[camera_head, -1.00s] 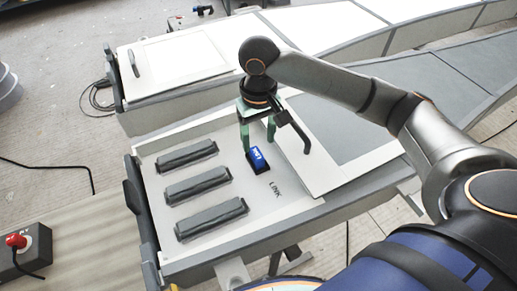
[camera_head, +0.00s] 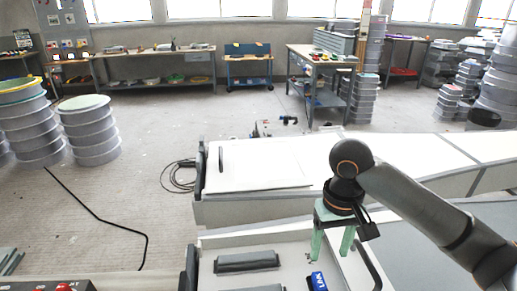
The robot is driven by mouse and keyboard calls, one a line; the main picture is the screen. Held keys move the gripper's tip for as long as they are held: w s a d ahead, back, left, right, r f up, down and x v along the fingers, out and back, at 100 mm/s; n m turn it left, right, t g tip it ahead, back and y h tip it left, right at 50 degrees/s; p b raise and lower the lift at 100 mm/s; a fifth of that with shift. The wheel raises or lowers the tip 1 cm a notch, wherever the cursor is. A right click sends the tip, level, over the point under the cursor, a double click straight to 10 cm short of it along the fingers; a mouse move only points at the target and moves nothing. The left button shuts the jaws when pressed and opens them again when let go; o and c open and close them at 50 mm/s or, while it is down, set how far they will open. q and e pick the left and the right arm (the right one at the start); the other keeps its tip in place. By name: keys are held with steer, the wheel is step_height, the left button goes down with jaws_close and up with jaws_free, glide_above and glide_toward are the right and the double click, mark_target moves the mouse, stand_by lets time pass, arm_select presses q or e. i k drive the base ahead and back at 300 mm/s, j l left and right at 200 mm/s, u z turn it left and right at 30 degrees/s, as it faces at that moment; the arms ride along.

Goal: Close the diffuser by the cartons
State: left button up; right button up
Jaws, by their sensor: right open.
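Two long, tapering grey-and-white units, which may be diffusers, lie side by side. The near one (camera_head: 225,242) shows its front bay with dark ribbed strips (camera_head: 247,261) and a blue block (camera_head: 319,282), cut off by the lower edge. A dark bar handle (camera_head: 370,265) stands at right of the block. The far one (camera_head: 240,209) has a white panel (camera_head: 260,165) with a dark handle (camera_head: 221,157) over its front. My right gripper (camera_head: 333,252), with green fingers, is open and empty above the near bay, by the blue block. My left gripper is out of view.
Stacks of grey boxes, possibly the cartons, stand at back right (camera_head: 450,103) and beside a workbench (camera_head: 364,100). Round stacks (camera_head: 90,130) stand at left. Benches line the back wall. Cables (camera_head: 180,177) lie on the floor, whose middle is clear.

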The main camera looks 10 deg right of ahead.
mark_target(403, 257)
steer(key=k, duration=1)
